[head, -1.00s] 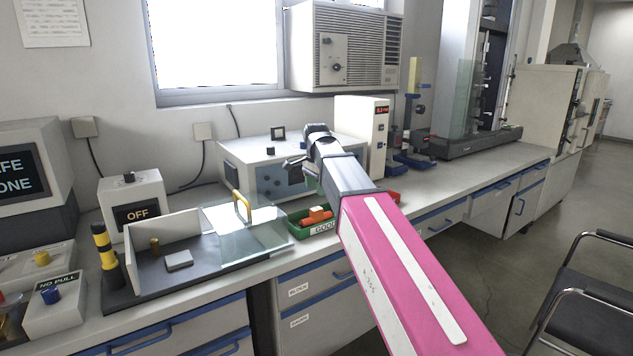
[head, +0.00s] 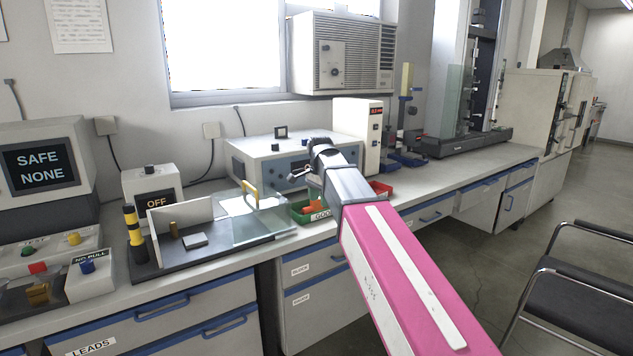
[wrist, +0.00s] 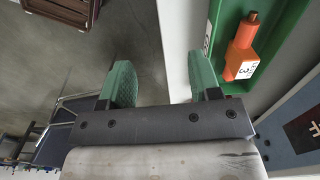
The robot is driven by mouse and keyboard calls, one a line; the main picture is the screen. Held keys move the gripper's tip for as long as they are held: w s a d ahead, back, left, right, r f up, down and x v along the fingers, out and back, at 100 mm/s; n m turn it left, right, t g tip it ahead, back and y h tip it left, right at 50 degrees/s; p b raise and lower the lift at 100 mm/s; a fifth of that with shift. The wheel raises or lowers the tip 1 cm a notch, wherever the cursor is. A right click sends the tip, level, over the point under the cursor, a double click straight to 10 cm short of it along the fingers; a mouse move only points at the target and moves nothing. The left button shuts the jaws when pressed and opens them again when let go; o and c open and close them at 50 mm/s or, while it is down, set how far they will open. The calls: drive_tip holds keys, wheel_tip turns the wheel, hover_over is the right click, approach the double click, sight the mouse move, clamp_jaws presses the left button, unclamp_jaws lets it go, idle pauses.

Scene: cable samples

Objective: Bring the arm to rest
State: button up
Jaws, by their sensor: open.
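My pink and grey arm (head: 400,270) reaches from the lower right over the front edge of the bench. My gripper's fingers are hard to make out in the head view. In the wrist view my gripper (wrist: 163,85) shows two green fingers set wide apart with nothing between them. Below them are the floor and the bench edge. A green bin (wrist: 285,35) holding an orange cable sample (wrist: 241,50) lies to the right of the fingers, apart from them. In the head view this bin (head: 299,216) is partly hidden behind my arm.
A bench with a clear-shielded fixture (head: 262,220), a grey-blue instrument (head: 262,162) and a red bin (head: 381,190) stands along the wall. A monitor (head: 42,165) reads SAFE NONE. A black chair (head: 570,290) stands at the right. The floor between is clear.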

drive_tip(key=s+d+f+n, duration=0.3)
drive_tip(key=s+d+f, duration=0.3)
drive_tip(key=f, duration=0.4)
drive_tip(key=s+d+f+n, duration=0.4)
drive_tip(key=s+d+f, duration=0.1)
drive_tip(key=f, duration=0.6)
drive_tip(key=s+d+f+n, duration=0.3)
drive_tip(key=s+d+f, duration=0.3)
drive_tip(key=f, duration=0.5)
drive_tip(key=shift+s+d, duration=0.35)
drive_tip(key=shift+s, duration=0.15)
